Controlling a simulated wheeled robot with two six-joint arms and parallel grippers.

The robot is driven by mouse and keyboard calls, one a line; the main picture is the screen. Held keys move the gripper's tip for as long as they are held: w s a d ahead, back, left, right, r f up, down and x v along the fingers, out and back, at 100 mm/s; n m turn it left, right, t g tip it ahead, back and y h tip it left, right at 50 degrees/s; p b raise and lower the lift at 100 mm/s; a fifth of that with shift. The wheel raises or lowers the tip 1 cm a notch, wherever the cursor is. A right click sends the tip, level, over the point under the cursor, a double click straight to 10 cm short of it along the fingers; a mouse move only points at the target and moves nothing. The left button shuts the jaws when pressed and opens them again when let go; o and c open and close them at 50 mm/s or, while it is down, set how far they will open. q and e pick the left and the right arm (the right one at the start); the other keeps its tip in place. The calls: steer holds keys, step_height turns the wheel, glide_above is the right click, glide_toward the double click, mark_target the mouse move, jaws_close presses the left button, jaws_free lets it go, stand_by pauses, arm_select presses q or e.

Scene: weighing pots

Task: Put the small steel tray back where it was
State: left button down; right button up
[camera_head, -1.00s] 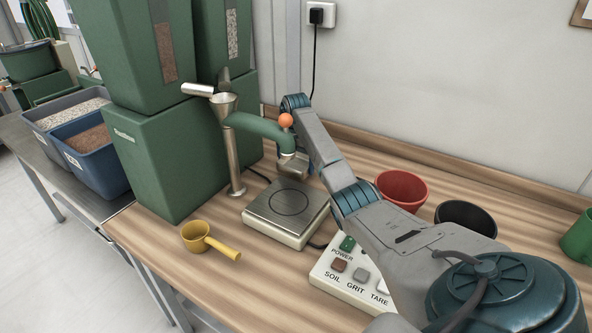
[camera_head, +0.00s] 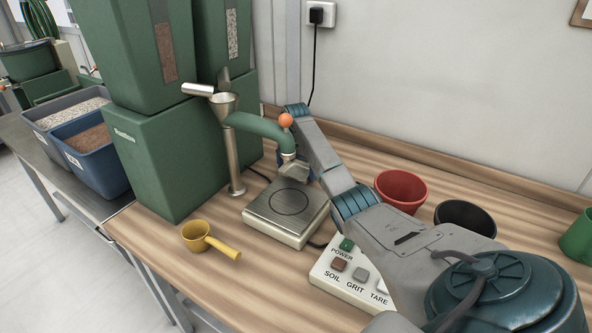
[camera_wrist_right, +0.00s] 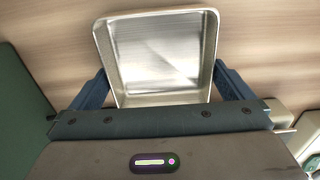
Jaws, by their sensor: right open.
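The small steel tray (camera_wrist_right: 157,58) is square, shiny and empty in the right wrist view. My right gripper (camera_wrist_right: 162,75) is open, with one dark blue finger on each side of the tray; I cannot tell whether either finger touches it. In the head view the tray (camera_head: 294,170) shows below the end of the green spout, behind the scale. My right forearm and the spout partly hide that spot, and I cannot tell whether the tray rests on the bench. My left gripper is not in view.
The scale (camera_head: 262,222) has a bare plate. The green curved spout (camera_head: 262,127) hangs over the area behind it. A button box (camera_head: 340,280), yellow scoop (camera_head: 197,236), red pot (camera_head: 401,190) and black pot (camera_head: 465,216) stand on the bench. Green bins (camera_head: 165,160) block the left.

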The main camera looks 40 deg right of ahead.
mark_target(296, 177)
step_height(296, 177, up, 3)
steer(key=shift+r, duration=0.15)
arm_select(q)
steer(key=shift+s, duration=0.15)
arm_select(e)
step_height(296, 177, up, 8)
steer(key=shift+r, duration=0.25)
stand_by(0.9)
